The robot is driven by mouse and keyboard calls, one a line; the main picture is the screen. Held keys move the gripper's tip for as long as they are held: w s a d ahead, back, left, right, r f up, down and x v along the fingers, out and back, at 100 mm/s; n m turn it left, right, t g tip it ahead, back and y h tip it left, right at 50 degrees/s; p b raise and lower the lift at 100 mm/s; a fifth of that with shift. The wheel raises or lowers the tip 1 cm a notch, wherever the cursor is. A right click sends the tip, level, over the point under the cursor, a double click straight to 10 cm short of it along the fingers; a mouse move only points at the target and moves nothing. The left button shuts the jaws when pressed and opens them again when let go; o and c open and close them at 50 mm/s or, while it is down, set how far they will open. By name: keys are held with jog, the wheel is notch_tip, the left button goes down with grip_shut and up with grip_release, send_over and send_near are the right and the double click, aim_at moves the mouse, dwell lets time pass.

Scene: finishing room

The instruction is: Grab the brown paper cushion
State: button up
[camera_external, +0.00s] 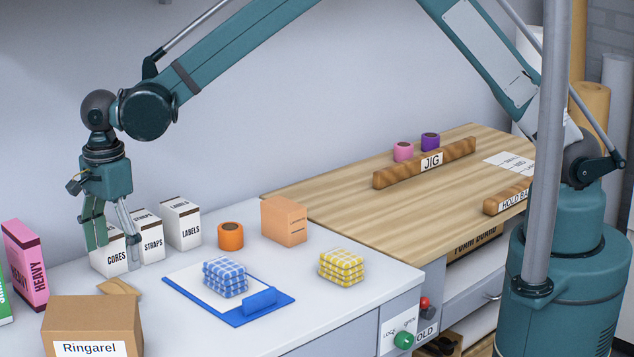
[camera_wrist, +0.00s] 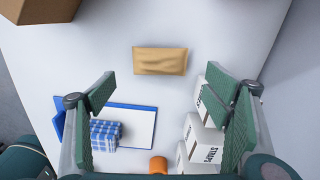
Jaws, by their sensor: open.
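The brown paper cushion (camera_wrist: 160,61) is a tan, creased, flat packet lying on the white worktop, in the upper middle of the wrist view. In the external view only part of the cushion (camera_external: 119,287) shows behind the Ringarel carton. My gripper (camera_external: 116,238) points down above the worktop, in front of the white boxes in the picture and higher than the cushion. In the wrist view my gripper (camera_wrist: 163,97) has its fingers wide apart and nothing between them. The cushion lies beyond the fingertips, roughly centred between them, apart from both.
The Ringarel carton (camera_external: 90,325) stands close to the cushion. White boxes (camera_external: 182,224), an orange roll (camera_external: 230,236), a clipboard (camera_external: 245,312) with a blue checked bundle (camera_external: 225,277), and a yellow checked bundle (camera_external: 342,267) share the worktop. A pink box (camera_external: 25,265) stands at left.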

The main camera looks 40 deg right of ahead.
aim_at(117, 284)
jog(key=shift+a+f, duration=0.15)
jog(key=shift+a, duration=0.1)
jog(key=shift+f, duration=0.1)
jog(key=shift+f, duration=1.2)
jog(key=shift+f, duration=0.1)
jog(key=shift+f+b, duration=0.45)
jog(key=shift+f, duration=2.05)
jog(key=shift+c, duration=0.5)
jog(key=c, duration=0.7)
